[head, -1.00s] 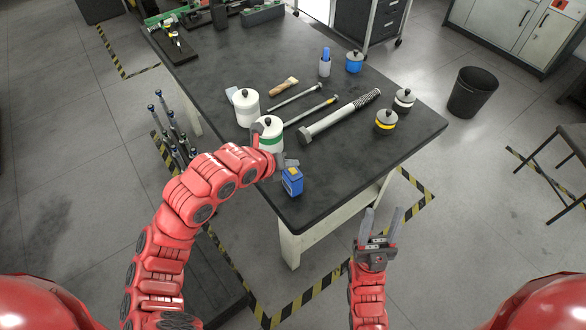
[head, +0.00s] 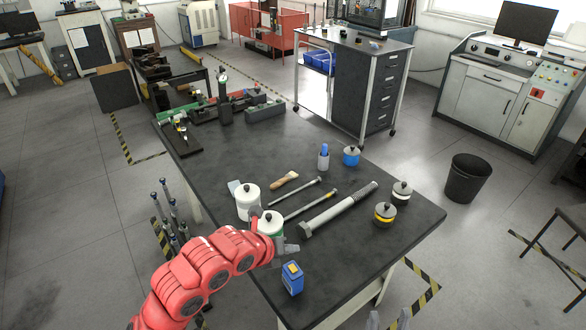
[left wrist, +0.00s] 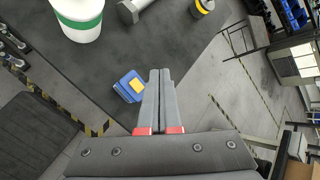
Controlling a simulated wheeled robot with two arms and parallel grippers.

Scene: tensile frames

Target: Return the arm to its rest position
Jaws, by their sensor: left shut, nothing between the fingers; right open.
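My left arm comes in from the lower left, bent over the near left part of the dark table (head: 366,250). My left gripper (head: 285,249) is shut and empty above the table, just behind a small blue block with a yellow patch (head: 292,279). In the left wrist view the fingers (left wrist: 160,72) are pressed together, with the blue block (left wrist: 130,87) beside them on the left, apart. My right gripper (head: 389,318) shows only its two spread fingertips at the bottom edge, in front of the table; it is open and the rest is out of frame.
A green-banded white jar (head: 270,224) stands close behind my left gripper, partly hidden by the arm. A white jar (head: 247,202), a large bolt (head: 340,211) and a yellow-banded jar (head: 384,216) are farther back. The table's near right surface is clear.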

